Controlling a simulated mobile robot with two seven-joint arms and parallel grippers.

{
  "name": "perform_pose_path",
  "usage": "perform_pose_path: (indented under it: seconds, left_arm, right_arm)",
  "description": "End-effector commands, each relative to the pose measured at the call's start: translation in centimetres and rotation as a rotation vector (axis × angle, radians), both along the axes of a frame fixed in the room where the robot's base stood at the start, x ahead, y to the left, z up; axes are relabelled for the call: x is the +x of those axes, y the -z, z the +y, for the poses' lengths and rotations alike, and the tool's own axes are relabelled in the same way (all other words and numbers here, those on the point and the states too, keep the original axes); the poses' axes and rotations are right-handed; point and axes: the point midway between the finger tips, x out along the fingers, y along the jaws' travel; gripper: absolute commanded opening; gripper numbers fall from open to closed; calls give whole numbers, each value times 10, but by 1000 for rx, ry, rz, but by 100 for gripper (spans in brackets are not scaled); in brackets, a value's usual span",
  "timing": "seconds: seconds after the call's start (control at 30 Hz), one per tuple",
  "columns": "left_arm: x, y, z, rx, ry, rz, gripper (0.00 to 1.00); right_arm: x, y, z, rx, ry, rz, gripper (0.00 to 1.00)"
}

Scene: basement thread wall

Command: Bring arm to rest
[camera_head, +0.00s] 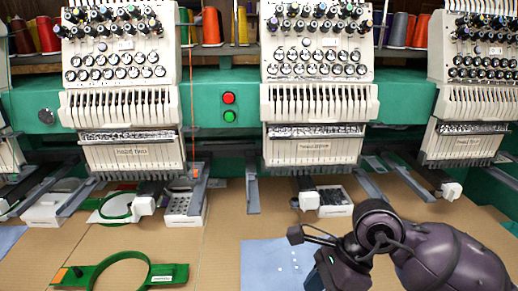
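My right arm comes in from the lower right, dark purple and black. Its wrist is bent over a blue cloth (262,262) on the tan work table (215,255). A thin black part at the end of the arm (318,237) points left above the cloth. The fingers of my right gripper are not clearly shown, and nothing is seen held in them. The bottom edge of the picture cuts off the lower part of the wrist. My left arm and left gripper are not in view.
A green embroidery machine with several white heads (315,110) spans the back. Metal arms and white boxes (186,208) jut over the table. A green hoop (172,274) lies front left, another hoop (115,207) behind it. Thread cones (212,27) stand on top. Table between hoop and cloth is clear.

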Motion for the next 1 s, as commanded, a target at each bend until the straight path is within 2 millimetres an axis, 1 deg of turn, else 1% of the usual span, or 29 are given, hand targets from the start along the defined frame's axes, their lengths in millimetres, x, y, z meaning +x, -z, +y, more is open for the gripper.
perform_pose_path:
  seconds: [0.03,0.1,0.2,0.33,0.47,0.57,0.6,0.67,0.73,0.8,0.87,0.97,1.0]
  left_arm:
    - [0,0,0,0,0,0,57]
    - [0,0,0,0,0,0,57]
    - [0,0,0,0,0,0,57]
    - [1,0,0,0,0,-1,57]
    - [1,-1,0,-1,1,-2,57]
    - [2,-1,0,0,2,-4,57]
    - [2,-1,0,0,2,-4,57]
    - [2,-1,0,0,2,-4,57]
    - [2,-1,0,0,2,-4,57]
    - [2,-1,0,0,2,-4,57]
    - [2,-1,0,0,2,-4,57]
    - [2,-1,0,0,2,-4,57]
    - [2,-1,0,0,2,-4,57]
  right_arm:
    - [-9,-2,15,107,22,40,43]
    - [-19,-11,34,267,63,97,43]
    - [-30,-30,57,488,138,187,43]
    - [-35,-59,73,767,266,315,43]
    - [-30,-90,75,1031,419,451,43]
    - [-21,-109,67,1223,558,560,43]
    - [-16,-115,61,1296,618,606,43]
    - [-8,-122,51,1403,712,672,43]
    - [2,-127,36,1522,830,753,43]
    - [12,-128,17,1636,956,832,43]
    - [21,-124,1,1725,1071,901,43]
    - [32,-112,-30,1862,1272,1014,43]
    - [34,-104,-42,1911,1357,1061,43]
